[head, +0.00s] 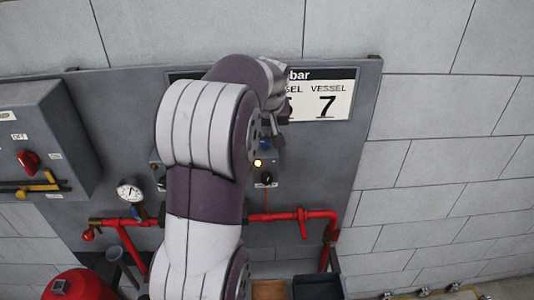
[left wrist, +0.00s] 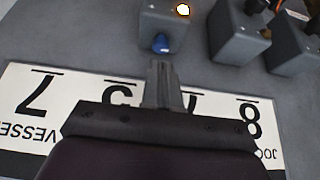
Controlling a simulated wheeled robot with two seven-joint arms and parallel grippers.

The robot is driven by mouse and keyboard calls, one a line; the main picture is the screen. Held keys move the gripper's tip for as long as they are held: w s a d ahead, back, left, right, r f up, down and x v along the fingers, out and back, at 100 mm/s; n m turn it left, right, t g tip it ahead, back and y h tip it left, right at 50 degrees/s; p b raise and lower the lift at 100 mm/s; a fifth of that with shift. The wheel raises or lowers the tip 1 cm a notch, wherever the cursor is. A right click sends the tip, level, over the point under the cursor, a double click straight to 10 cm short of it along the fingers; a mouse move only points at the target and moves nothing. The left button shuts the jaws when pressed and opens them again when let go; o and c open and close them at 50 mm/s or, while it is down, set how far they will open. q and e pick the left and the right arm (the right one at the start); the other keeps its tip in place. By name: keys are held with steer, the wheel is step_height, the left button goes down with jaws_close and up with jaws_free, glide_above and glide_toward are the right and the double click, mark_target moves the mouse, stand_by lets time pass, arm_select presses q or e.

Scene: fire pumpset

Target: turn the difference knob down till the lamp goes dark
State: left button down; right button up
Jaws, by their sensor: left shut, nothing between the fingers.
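A lamp (head: 258,162) glows yellow on a small grey box on the wall panel; it also shows at the top of the left wrist view (left wrist: 183,9). A blue part (head: 265,144) sits on the upper side of that box, and it shows in the left wrist view (left wrist: 161,43). A dark knob (head: 266,178) is on the box's lower front. No legible label shows which part is the difference knob. My left gripper (left wrist: 163,75) is shut and empty, its tips just short of the blue part in the picture; contact cannot be told. My right gripper is out of view.
My left arm hides the panel's middle. More grey boxes with dark knobs (left wrist: 255,7) stand beside the lamp box. A number board (head: 325,100) is above. Red pipes (head: 285,216) run below, with a gauge (head: 130,191) and switch cabinet (head: 40,135) at left.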

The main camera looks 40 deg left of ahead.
arm_select(q)
steer(key=b, duration=0.3)
glide_above(267, 153)
steer(key=s, duration=0.2)
steer(key=f, duration=0.5)
steer(key=shift+s+d, duration=0.15)
steer(key=shift+d, duration=0.2)
steer(key=shift+s+f, duration=0.2)
steer(key=shift+f, duration=0.1)
steer(key=shift+w+d, duration=0.15)
steer(key=shift+w, duration=0.2)
steer(key=shift+s, duration=0.15)
steer(key=shift+b, duration=0.55)
steer(key=shift+w+d, duration=0.15)
steer(key=shift+w, duration=0.15)
steer(key=shift+b, duration=0.35)
